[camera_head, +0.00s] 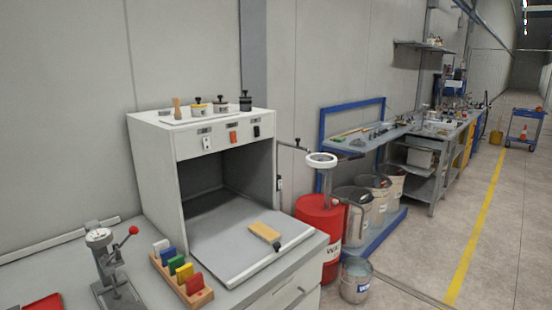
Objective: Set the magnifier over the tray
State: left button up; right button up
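The magnifier (321,156) looks to be the white ring on a thin jointed arm (293,146) by the right side of the white cabinet (155,190). Its ring hangs out to the right, above the red drum, apart from the tray. The tray (220,256) looks to be the flat light grey plate that reaches out of the cabinet's open front onto the counter. A wooden block-like tool (265,232) lies on its right part, and a thin bar (296,242) runs along its front right edge. Neither of my grippers is in view.
A dial-gauge stand with a red knob (133,230) and a wooden rack of coloured blocks (208,297) stand left of the tray. A red drum (318,222) and several buckets (356,279) stand right of the counter. The floor farther right is open.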

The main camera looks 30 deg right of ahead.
aim_at(309, 161)
jog(key=z, duration=1.15)
jog(key=i+j, duration=0.35)
jog(key=i, duration=0.3)
jog(key=z, duration=0.05)
